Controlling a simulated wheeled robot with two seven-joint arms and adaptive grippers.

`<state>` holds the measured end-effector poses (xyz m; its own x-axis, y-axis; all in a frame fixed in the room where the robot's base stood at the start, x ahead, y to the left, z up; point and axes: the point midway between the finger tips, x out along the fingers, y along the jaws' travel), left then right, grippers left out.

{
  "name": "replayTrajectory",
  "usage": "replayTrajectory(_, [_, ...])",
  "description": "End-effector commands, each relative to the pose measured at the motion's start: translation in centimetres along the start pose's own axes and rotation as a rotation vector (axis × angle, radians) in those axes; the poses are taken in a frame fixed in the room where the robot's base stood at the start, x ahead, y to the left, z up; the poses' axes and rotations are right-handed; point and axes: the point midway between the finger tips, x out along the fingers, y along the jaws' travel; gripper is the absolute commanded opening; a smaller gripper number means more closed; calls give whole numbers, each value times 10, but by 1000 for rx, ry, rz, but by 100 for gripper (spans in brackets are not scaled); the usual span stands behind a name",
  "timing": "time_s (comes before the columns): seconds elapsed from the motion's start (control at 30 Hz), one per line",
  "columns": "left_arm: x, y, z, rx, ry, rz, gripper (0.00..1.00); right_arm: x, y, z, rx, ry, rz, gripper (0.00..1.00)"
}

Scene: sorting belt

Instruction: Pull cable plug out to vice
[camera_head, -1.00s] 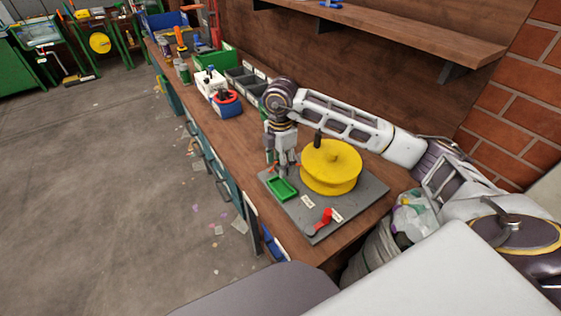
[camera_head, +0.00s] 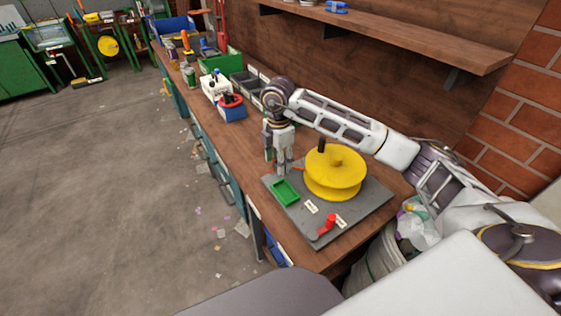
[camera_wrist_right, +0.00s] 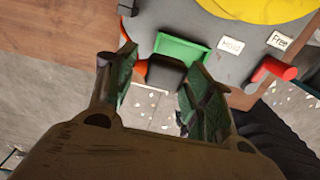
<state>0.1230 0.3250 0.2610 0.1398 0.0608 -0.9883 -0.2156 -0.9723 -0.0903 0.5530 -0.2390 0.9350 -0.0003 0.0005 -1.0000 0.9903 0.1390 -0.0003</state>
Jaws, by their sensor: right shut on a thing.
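My right gripper (camera_head: 279,166) points down above the far left edge of a grey board and its green tray (camera_head: 286,192). In the right wrist view its green-padded fingers (camera_wrist_right: 160,82) close around a small black block (camera_wrist_right: 165,72), which looks like the cable plug. The block overlaps the green tray in that view, and its lower part is partly hidden by a finger. I cannot pick out the vice with certainty. My left gripper is not in view.
The grey board (camera_head: 372,200) also carries a red lever (camera_head: 327,223) and labels reading Hold and Free. A bag-lined bin (camera_head: 385,262) stands by the near bench end.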

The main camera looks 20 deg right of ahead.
Motion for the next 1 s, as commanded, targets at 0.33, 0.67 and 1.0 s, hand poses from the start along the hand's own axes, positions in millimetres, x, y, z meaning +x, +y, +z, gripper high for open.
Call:
replayTrajectory(0.33, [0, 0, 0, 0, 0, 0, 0, 0, 13, 0, 1, 0, 1, 24])
replayTrajectory(0.67, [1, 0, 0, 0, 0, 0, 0, -1, 25, 0, 1, 0, 1, 24])
replayTrajectory(1.0, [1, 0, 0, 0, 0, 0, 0, -1, 37, 0, 0, 1, 0, 24])
